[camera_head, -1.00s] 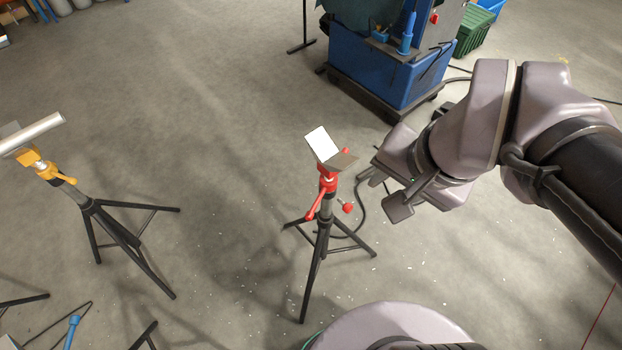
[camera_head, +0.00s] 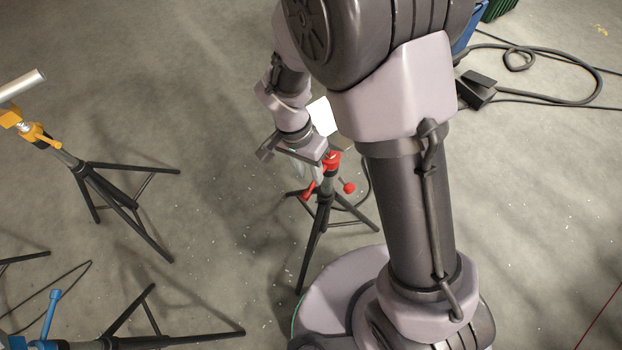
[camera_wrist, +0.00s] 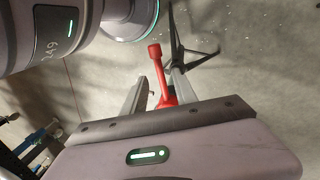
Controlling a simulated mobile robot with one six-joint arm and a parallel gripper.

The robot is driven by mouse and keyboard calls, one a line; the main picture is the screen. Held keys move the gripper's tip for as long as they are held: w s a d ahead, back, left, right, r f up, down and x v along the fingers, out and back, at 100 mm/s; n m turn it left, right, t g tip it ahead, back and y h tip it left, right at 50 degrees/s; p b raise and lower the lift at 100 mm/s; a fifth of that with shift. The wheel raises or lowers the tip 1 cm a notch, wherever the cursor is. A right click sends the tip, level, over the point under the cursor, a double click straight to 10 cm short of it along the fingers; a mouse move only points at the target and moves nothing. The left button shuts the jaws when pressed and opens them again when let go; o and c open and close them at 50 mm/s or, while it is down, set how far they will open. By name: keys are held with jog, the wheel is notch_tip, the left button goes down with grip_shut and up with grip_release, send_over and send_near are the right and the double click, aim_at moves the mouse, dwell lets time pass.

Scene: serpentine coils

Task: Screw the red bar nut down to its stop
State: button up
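The red bar nut (camera_head: 309,190) is on the neck of the red-topped tripod stand (camera_head: 332,160), its bar slanting down to the left. In the wrist view the red bar (camera_wrist: 157,68) with its thick round end runs between my two fingers. My gripper (camera_wrist: 158,76) is open, with a finger on each side of the bar and visible gaps. In the head view my gripper (camera_head: 312,172) is at the left of the stand's head, and my arm hides part of that head.
A white plate (camera_head: 322,117) tops the red stand, with a red knob (camera_head: 348,187) at its right. A yellow stand (camera_head: 30,130) holding a pipe (camera_head: 20,86) is at left. A blue-handled stand (camera_head: 52,310) is lower left. Cables (camera_head: 540,85) lie at upper right. Floor between the stands is open.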

aim_at(313, 183)
jog(key=f, duration=0.3)
jog(key=shift+s+d+f+b, duration=0.2)
jog(key=shift+d+f+b, duration=0.05)
jog(key=shift+b, duration=0.15)
grip_shut()
dwell(1.1)
